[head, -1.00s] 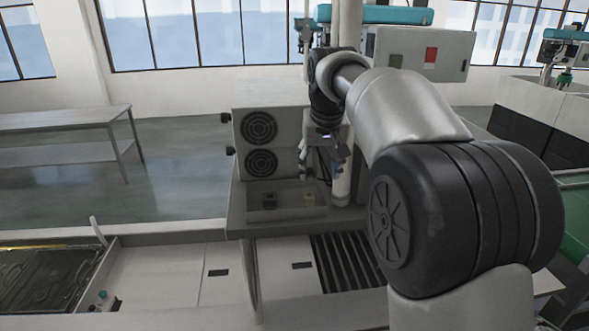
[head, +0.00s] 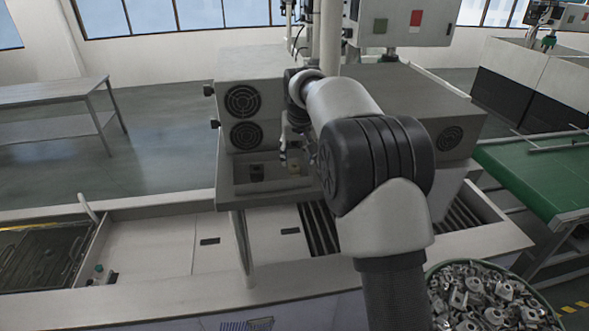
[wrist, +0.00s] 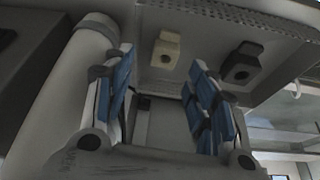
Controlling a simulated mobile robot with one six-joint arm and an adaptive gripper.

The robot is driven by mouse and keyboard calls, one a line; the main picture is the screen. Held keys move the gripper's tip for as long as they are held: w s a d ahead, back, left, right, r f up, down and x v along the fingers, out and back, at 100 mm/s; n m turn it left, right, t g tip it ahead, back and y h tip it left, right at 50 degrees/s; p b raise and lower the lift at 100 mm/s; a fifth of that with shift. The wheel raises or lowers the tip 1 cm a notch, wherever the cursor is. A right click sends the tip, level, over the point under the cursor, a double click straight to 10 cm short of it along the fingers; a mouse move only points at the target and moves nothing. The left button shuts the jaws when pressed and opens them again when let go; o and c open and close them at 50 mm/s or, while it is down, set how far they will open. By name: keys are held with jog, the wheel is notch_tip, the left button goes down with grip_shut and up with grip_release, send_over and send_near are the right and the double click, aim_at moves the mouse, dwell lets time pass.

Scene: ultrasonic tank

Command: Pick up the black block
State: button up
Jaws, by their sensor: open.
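The black block (head: 257,173) sits on the left of a shallow grey tray-like recess (head: 240,188) at the front of the fan-fitted machine. In the wrist view the black block (wrist: 241,64) is at upper right, beyond and to the right of the fingers. A cream block (head: 293,167) sits to its right in the head view, and at upper centre in the wrist view (wrist: 165,49). My gripper (wrist: 158,66) is open and empty, its blue-padded fingers spread. In the head view my gripper (head: 284,156) hangs close to the cream block, right of the black one, partly hidden by my arm.
The machine housing with two round fans (head: 243,104) stands behind the recess. A white post (head: 330,35) rises near my arm. A bin of metal parts (head: 485,298) is at lower right, and a green conveyor (head: 535,175) at right.

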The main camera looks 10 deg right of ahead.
aim_at(294, 166)
jog(key=x, duration=0.3)
jog(key=p+x, duration=0.1)
jog(key=x, duration=0.1)
jog(key=shift+w+a+f, duration=0.15)
jog(key=shift+a, duration=0.2)
jog(key=shift+c, duration=0.4)
grip_shut()
